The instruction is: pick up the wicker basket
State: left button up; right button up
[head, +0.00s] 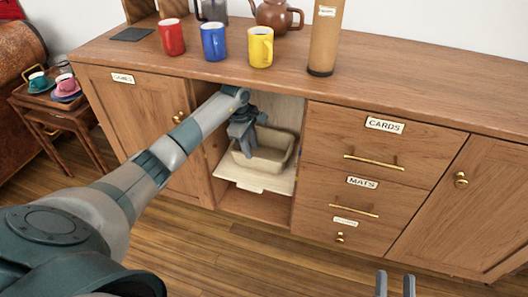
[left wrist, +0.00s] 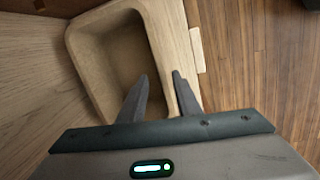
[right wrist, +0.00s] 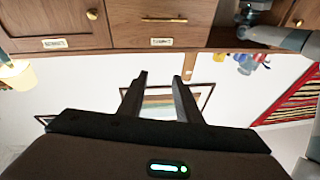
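The wicker basket (head: 266,160) is a tan, rectangular open bin in the open cabinet compartment. It rests on a cream pull-out board (head: 262,182). In the left wrist view the basket (left wrist: 80,50) looks empty. My right gripper (head: 395,284) is open and empty, low in front of the cabinet.
Red (head: 172,37), blue (head: 213,41) and yellow (head: 260,46) mugs, a brown teapot (head: 275,15) and a tall brown container (head: 325,38) stand on the cabinet top. Compartment walls flank the basket closely. A small table (head: 52,108) with cups stands left. The floor in front is clear.

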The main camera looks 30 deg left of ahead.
aim_at(254, 164)
pick_arm(q)
jog(key=shift+s, duration=0.1)
pick_arm(e)
jog(key=shift+s, duration=0.1)
pick_arm(q)
jog(key=shift+f, duration=0.3)
jog(key=shift+w+d+f, duration=0.1)
jog(key=shift+w+f, duration=0.1)
jog(key=shift+f, duration=0.6)
pick_arm(e)
jog(key=shift+s+r+t, duration=0.4)
jog(key=shift+r, duration=0.35)
pick_arm(q)
jog(key=shift+f, duration=0.1)
